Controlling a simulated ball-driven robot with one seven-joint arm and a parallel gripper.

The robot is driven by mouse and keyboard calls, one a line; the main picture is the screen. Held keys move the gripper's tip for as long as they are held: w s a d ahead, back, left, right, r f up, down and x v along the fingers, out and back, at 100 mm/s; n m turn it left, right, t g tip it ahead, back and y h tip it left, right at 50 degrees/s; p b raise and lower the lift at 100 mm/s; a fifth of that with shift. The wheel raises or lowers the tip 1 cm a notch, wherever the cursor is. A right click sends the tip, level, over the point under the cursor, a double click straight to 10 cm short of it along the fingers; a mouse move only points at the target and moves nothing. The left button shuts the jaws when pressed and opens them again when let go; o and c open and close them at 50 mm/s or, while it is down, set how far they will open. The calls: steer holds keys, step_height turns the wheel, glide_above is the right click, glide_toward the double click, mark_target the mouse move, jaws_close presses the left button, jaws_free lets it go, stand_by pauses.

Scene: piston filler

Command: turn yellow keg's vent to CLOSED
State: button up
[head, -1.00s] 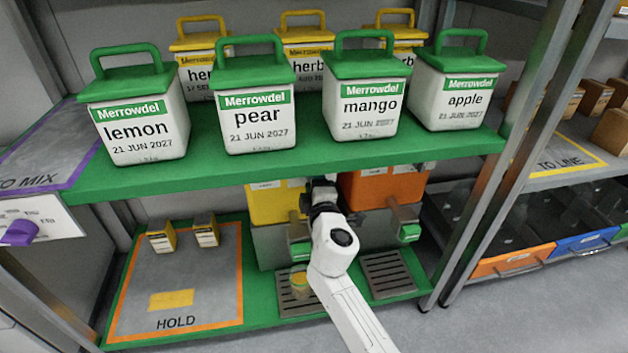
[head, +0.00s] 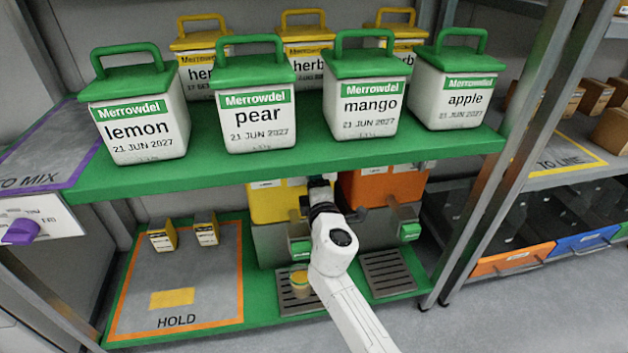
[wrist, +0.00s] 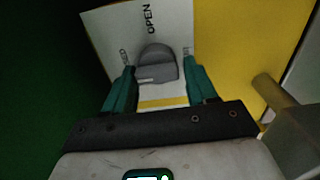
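The yellow keg (head: 275,203) stands on the lower shelf, partly hidden by my arm; its yellow wall (wrist: 240,45) fills the right of the wrist view. Its vent is a grey knob (wrist: 157,62) on a white plate (wrist: 110,25). The plate reads OPEN at the top; the left and right labels are partly hidden and I cannot read them fully. The knob's bar lies about level, with a white mark towards its left end. My gripper (wrist: 160,64) is open, its teal fingers on either side of the knob, with gaps visible. The head view hides the fingers.
The orange keg (head: 375,186) stands close on the right. A small jar (head: 299,282) sits on the drip tray (head: 290,306) below the yellow keg. The green shelf (head: 300,160) with several tubs is just above my arm. A HOLD mat (head: 205,280) lies left.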

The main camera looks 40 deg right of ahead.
steer(key=shift+o, duration=1.3)
steer(key=v, duration=1.1)
steer(key=shift+p, duration=0.45)
steer(key=shift+w, duration=0.1)
